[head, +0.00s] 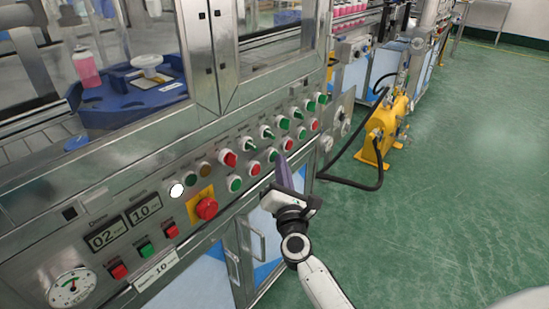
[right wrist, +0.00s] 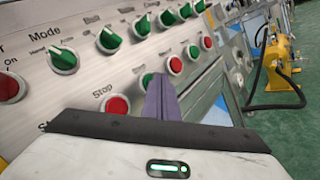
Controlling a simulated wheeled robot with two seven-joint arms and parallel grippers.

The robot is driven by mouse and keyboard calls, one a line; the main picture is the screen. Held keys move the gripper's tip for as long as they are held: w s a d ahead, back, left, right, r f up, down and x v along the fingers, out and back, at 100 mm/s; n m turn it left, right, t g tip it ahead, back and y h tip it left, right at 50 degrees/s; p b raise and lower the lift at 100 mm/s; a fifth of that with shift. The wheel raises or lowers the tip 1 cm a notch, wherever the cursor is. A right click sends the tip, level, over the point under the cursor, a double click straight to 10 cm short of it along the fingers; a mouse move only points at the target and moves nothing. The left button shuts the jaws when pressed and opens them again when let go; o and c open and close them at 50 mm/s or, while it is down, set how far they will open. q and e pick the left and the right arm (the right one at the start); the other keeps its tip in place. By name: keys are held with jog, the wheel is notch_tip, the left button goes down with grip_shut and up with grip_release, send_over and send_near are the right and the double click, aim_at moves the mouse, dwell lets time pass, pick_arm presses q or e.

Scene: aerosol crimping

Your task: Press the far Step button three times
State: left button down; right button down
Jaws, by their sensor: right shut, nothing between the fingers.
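Green and red push buttons run in a low row along the sloping steel panel. A nearer green button (head: 235,184), a middle green one (head: 272,156) and a far green one (head: 301,132) show in the head view. Their labels are too small for me to tell which is Step. My right gripper (head: 281,160) is shut and empty, its dark purple fingers pointing at the row. In the right wrist view its fingertips (right wrist: 160,80) partly cover the middle green button (right wrist: 147,80); I cannot tell whether they touch it. My left gripper is out of view.
Red buttons (head: 254,168) alternate with the green ones, and green selector knobs (head: 267,131) stand out above them. A red emergency stop (head: 206,208) is at the nearer left. A yellow pump (head: 378,135) with a black hose stands on the floor, which is mostly open at right.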

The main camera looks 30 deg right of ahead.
jog(key=shift+w, duration=0.15)
dwell(0.4)
jog(key=shift+s+d, duration=0.3)
jog(key=shift+s, duration=0.55)
jog(key=s, duration=0.1)
jog(key=s+d, duration=0.1)
jog(key=s, duration=0.1)
jog(key=s+d, duration=0.1)
jog(key=shift+s, duration=0.2)
jog(key=shift+a, duration=0.1)
dwell(0.7)
